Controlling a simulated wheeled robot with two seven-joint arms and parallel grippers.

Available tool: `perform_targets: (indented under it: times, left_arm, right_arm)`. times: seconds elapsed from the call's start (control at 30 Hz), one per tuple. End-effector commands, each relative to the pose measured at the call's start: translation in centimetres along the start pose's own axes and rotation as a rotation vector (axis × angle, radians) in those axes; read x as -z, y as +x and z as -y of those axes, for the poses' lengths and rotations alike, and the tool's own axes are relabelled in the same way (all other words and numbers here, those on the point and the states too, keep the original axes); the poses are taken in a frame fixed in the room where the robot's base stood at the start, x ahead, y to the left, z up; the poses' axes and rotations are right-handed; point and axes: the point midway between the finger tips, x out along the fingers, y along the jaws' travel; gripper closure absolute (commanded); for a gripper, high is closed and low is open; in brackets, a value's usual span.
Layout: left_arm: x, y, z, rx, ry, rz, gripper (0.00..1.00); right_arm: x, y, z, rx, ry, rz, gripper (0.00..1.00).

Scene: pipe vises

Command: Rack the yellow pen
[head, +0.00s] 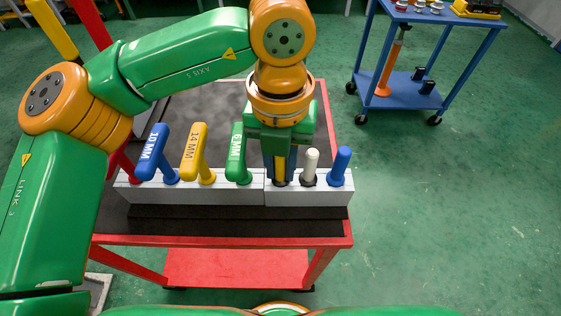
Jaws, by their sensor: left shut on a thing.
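The yellow pen (280,164) shows as a narrow yellow strip between the dark fingers of my left gripper (281,174). The gripper is shut on it, pointing down at the right-hand part of the light grey rack (310,198). The pen's lower end is over or in a dark-rimmed hole of the rack, left of a white pen (310,163); I cannot tell how deep it sits. The fingers and wrist hide most of the pen. A blue pen (342,163) stands tilted at the rack's right end. My right gripper is not in view.
Blue 10 MM (153,152), yellow 14 MM (194,150) and green 6 MM (236,152) handles stand in the rack's left part, the green one close to my gripper. The rack is on a red cart (240,241) with a dark top. A blue cart (405,98) stands behind right.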

Motion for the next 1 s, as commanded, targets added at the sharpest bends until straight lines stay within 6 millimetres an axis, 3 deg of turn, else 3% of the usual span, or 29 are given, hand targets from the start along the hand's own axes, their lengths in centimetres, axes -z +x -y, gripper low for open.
perform_targets:
  times: [0.4,0.43,0.57,0.83,1.0]
  left_arm:
    - [0.1,0.2,0.0,-0.001,0.001,-0.003,1.00]
    - [0.1,0.2,0.0,-0.001,0.001,-0.003,0.75]
    - [0.1,0.2,0.0,-0.001,0.001,-0.003,0.42]
    - [0.0,0.0,0.0,-0.001,0.000,-0.001,0.42]
    - [-0.1,-3.3,0.1,0.000,-0.001,0.002,0.42]
  right_arm:
    - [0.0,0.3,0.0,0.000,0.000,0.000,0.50]
    - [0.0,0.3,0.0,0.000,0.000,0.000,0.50]
    - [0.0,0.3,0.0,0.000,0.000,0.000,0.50]
    - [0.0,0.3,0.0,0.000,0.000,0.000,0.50]
    - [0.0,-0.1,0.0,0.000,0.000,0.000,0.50]
